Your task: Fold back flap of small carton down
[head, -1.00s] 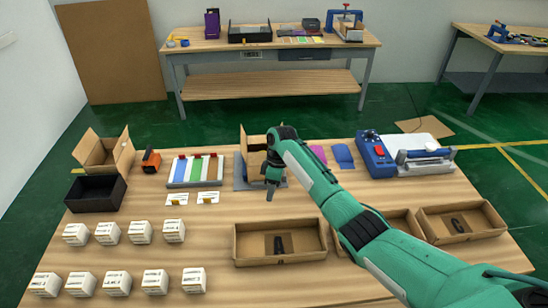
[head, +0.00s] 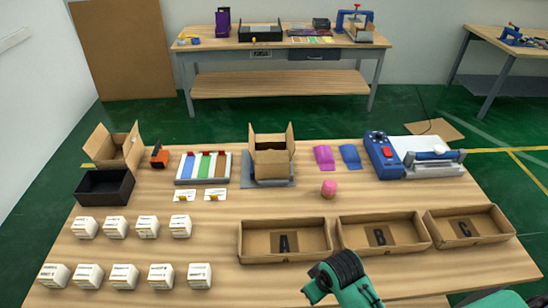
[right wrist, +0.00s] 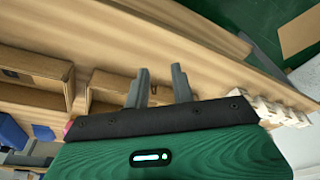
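The small carton (head: 269,164) stands upright on a grey mat (head: 286,182) in the middle of the table. Its left and right side flaps stick up. I cannot tell clearly whether the back flap stands or lies folded inward. My right gripper (head: 312,291) is at the table's front edge, well away from the carton. The right wrist view shows its two grey fingers (right wrist: 158,85) apart with nothing between them. My left gripper is not in view.
A larger open carton (head: 113,150) and a black box (head: 104,187) stand at the left. A pink ball-like item (head: 328,188) lies right of the mat. Trays A (head: 258,258), B (head: 357,247) and C (head: 440,236) line the front. Several small white boxes (head: 147,227) stand front left.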

